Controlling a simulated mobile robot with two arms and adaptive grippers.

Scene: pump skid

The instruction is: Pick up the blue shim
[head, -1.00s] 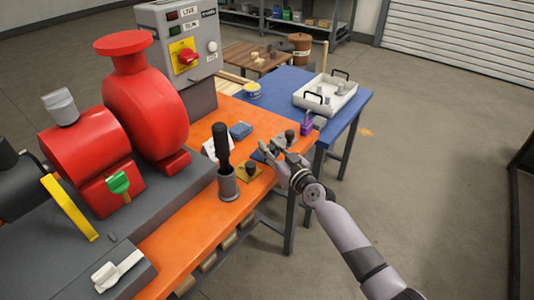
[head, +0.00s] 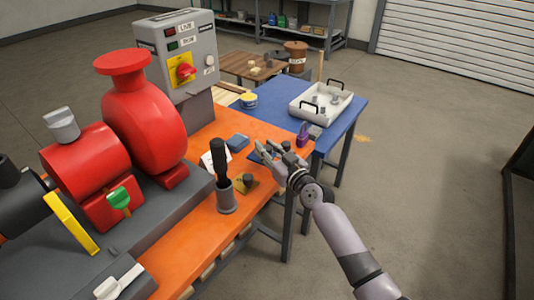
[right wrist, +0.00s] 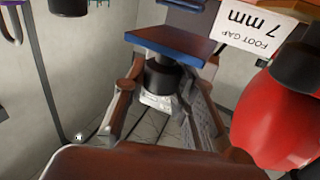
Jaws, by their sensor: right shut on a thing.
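The blue shim (right wrist: 168,46) is a flat blue plate with a black knob, seen close in the right wrist view. My right gripper (right wrist: 163,88) is shut on that knob, one finger on each side. In the head view the right gripper (head: 264,151) is over the orange bench, and a dark blue piece of the shim (head: 255,157) shows beside its fingers. The fingers hide most of the shim there. I cannot tell whether the plate is clear of the bench. My left gripper is not in view.
A blue block (head: 238,142), a purple padlock (head: 303,135) and the red pump (head: 145,110) are near. A white tray (head: 320,104) stands on the blue table.

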